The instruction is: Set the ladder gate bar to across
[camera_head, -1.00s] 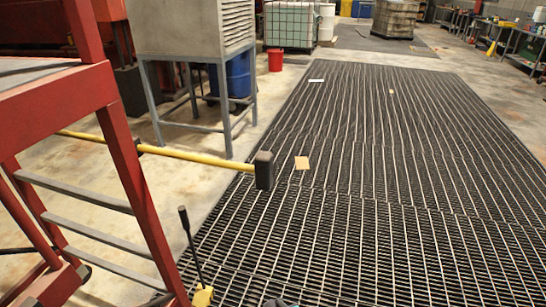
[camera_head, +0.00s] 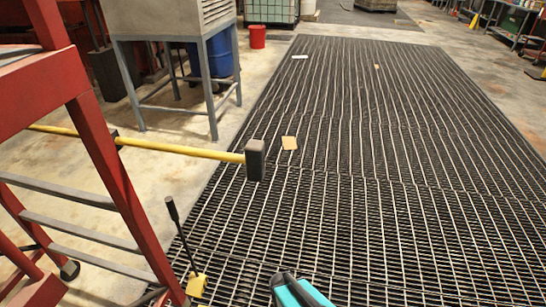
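The ladder gate bar (camera_head: 190,151) is a long yellow bar, roughly level, with a dark block (camera_head: 255,160) at its right end. It runs from the left, past the red ladder's (camera_head: 103,150) front rail, and sticks out over the floor grating. A dark bracket shows on it close to the rail; I cannot tell where it pivots. A teal and dark grey part of my arm shows at the bottom middle, well below and apart from the bar. My gripper's fingers are not in view.
A black-handled lever (camera_head: 183,232) with a yellow base (camera_head: 196,285) stands right of the ladder foot. A grey cabinet on legs (camera_head: 170,20), a blue drum (camera_head: 219,60) and a red bucket (camera_head: 257,37) stand behind. The grating (camera_head: 400,200) on the right is mostly clear.

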